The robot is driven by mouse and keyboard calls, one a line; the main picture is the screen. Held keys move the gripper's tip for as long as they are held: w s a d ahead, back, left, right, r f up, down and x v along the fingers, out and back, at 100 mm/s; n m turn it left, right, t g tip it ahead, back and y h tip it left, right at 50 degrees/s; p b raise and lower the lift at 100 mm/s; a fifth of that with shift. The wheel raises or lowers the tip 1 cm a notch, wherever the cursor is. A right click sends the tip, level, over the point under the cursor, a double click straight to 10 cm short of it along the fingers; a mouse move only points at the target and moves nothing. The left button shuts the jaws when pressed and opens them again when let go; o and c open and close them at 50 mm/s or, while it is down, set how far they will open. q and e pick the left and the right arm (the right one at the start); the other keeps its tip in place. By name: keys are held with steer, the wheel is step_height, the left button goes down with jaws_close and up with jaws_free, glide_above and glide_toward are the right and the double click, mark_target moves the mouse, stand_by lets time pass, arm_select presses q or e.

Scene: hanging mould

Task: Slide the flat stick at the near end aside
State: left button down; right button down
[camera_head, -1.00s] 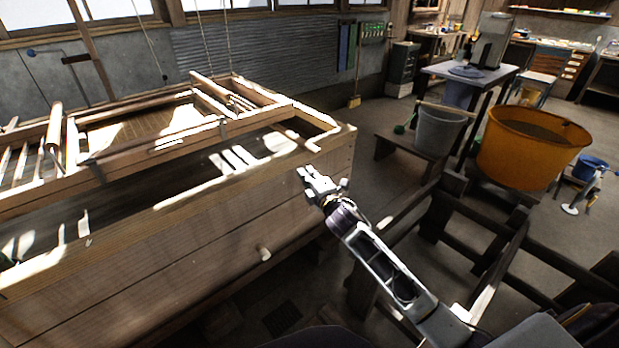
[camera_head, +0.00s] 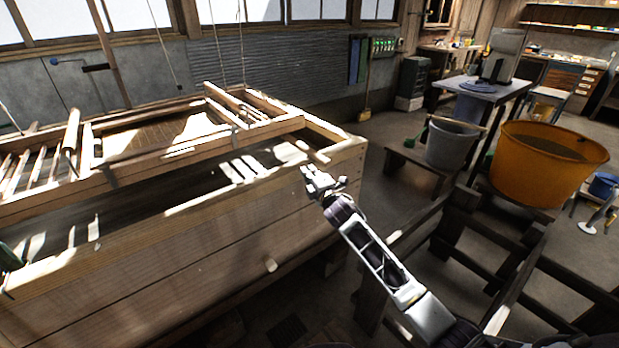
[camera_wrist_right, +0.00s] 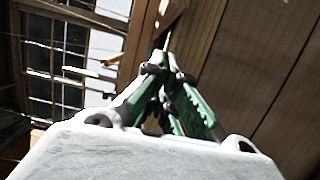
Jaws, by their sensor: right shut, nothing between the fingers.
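The hanging mould, a wooden frame (camera_head: 108,178), lies over the big wooden vat (camera_head: 200,262) in the head view. A short pale stick-like piece (camera_head: 318,156) shows at its right end; I cannot tell whether this is the flat stick. My right gripper (camera_head: 307,172) is shut and empty, at the vat's front rim just below that piece in the picture; contact is unclear. The right wrist view shows its green fingers (camera_wrist_right: 165,62) together, with no stick between them. A dark green shape at the head view's left edge may be my left gripper (camera_head: 10,258); its jaws are unreadable.
Cords (camera_head: 217,45) hang above the mould. A peg (camera_head: 271,265) sticks out of the vat's front. To the right are a dark wooden stand (camera_head: 480,258), an orange tub (camera_head: 530,175) and a grey bucket (camera_head: 452,145). Open floor lies behind the stand.

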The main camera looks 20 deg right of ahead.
arm_select(q)
steer(key=shift+w+d+r, duration=0.15)
steer(key=shift+w+r, duration=0.3)
steer(key=shift+r, duration=0.15)
arm_select(e)
steer(key=shift+w+d, duration=0.25)
steer(key=shift+d, duration=0.55)
steer(key=shift+w+d, duration=0.25)
steer(key=shift+d, duration=0.5)
arm_select(q)
steer(key=shift+f, duration=0.1)
steer(key=shift+d, duration=0.15)
arm_select(e)
steer(key=shift+d, duration=0.15)
